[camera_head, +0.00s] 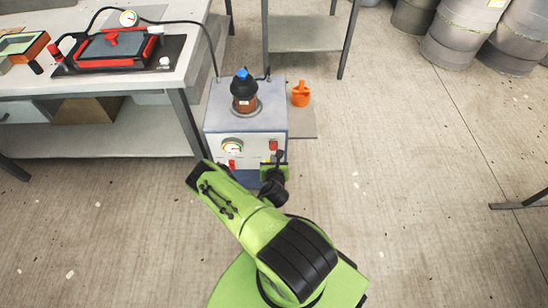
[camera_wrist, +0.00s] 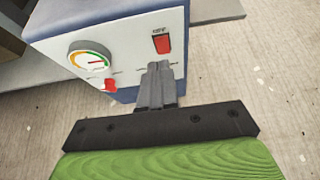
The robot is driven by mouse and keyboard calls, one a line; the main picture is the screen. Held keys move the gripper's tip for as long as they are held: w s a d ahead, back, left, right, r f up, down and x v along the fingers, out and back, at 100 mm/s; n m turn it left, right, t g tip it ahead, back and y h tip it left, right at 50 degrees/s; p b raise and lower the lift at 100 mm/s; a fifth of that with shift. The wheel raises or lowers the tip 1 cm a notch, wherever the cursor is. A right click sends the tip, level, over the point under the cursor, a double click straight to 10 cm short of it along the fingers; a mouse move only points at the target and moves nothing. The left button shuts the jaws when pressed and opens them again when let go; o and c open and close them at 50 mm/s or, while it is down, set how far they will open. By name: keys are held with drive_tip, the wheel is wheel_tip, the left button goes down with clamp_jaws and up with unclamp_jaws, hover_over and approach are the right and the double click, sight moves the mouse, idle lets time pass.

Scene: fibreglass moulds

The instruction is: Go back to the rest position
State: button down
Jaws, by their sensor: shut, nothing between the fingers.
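My gripper (camera_wrist: 158,68) is shut and empty in the wrist view, its fingertips pressed together. The fingertips appear just below a red switch (camera_wrist: 162,43) on the front of a white and blue machine (camera_wrist: 130,50); I cannot tell whether they touch it. In the head view my green arm reaches up to the front of the same machine (camera_head: 216,115), and the gripper (camera_head: 279,156) is small at its lower right front. The red switch (camera_head: 273,145) is just above it.
The machine carries a gauge (camera_head: 233,146), a red knob (camera_head: 232,165) and a black-topped bottle (camera_head: 245,92). An orange object (camera_head: 300,94) stands behind it on the right. A workbench (camera_head: 180,73) is at left, a metal table (camera_head: 305,35) behind, drums (camera_head: 462,35) at top right. Open floor lies to the right.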

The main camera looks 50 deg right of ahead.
idle(0.5)
drive_tip(key=w+r+m+g+h+p, duration=0.1)
drive_tip(key=w+r+m+g+p, duration=0.15)
drive_tip(key=r+m, duration=1)
drive_tip(key=w+r+m+g+h+p, duration=0.1)
drive_tip(key=r+m+g+h+p, duration=0.15)
drive_tip(key=r+m, duration=0.95)
drive_tip(key=s+a+r+m+t+y+p, duration=0.1)
drive_tip(key=s+a+r+y, duration=0.25)
drive_tip(key=a+r, duration=0.55)
drive_tip(key=s+a+r+m+y+p, duration=0.1)
drive_tip(key=s+a+r+m+y, duration=0.1)
drive_tip(key=a+r+y, duration=0.5)
drive_tip(key=s+a+r+n+t+y+p, duration=0.1)
drive_tip(key=s+a+r+y+p, duration=0.1)
drive_tip(key=s+a+r, duration=0.8)
drive_tip(key=s+a, duration=0.2)
drive_tip(key=a, duration=0.2)
drive_tip(key=shift+r, duration=0.15)
